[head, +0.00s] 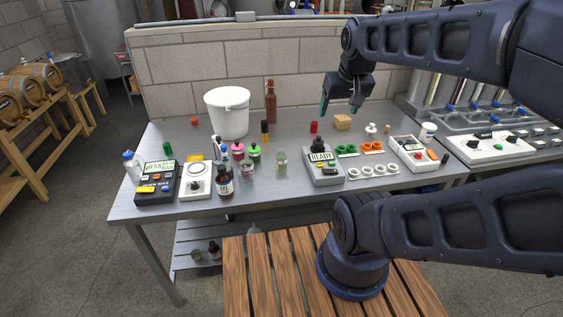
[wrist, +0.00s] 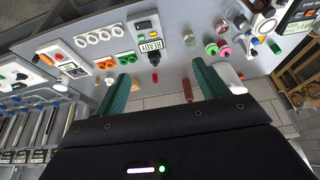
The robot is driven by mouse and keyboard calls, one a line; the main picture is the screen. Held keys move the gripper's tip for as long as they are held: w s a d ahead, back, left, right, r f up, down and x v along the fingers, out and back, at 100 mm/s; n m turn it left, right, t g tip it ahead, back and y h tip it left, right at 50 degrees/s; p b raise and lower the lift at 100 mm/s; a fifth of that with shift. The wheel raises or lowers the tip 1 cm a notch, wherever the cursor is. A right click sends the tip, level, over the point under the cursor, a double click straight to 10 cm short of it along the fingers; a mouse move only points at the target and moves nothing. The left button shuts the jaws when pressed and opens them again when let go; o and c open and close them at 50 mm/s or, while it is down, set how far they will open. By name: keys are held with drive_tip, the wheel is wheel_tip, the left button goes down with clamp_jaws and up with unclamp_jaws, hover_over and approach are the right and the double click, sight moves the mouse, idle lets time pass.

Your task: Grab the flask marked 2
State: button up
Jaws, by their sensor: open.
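No mark 2 can be read on any vessel in either view, so I cannot tell which flask bears it. Candidates in the head view are a pink-topped bottle (head: 238,152), a green-topped bottle (head: 254,156), a small clear jar (head: 281,164) and a dark labelled bottle (head: 224,184), grouped left of the middle of the bench. The pink top (wrist: 224,51) and green top (wrist: 211,49) also show in the wrist view. My gripper (head: 340,107) is open and empty above the back of the bench, right of and apart from these vessels. Its green fingers (wrist: 160,72) show in the wrist view.
A white bucket (head: 228,114) and red-brown bottle (head: 271,102) stand behind the group. A READY device (head: 322,168) stands right of the jar, with orange and white ring holders beyond. A wooden block (head: 342,123) and red cylinder (head: 314,127) are near my gripper. A block wall closes the back.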

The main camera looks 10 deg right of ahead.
drive_tip(key=n+g, duration=0.5)
drive_tip(key=n, duration=1.3)
hover_over(281, 155)
drive_tip(key=w, duration=0.2)
wheel_tip(281, 155, down, 22)
drive_tip(key=shift+w+f, duration=0.1)
drive_tip(key=shift+f, duration=0.45)
wheel_tip(281, 155, down, 5)
drive_tip(key=shift+r, duration=0.1)
drive_tip(key=f, duration=0.4)
drive_tip(key=shift+s+d+f, duration=0.1)
drive_tip(key=shift+s+d, duration=0.05)
drive_tip(key=shift+s, duration=0.25)
drive_tip(key=shift+f, duration=0.6)
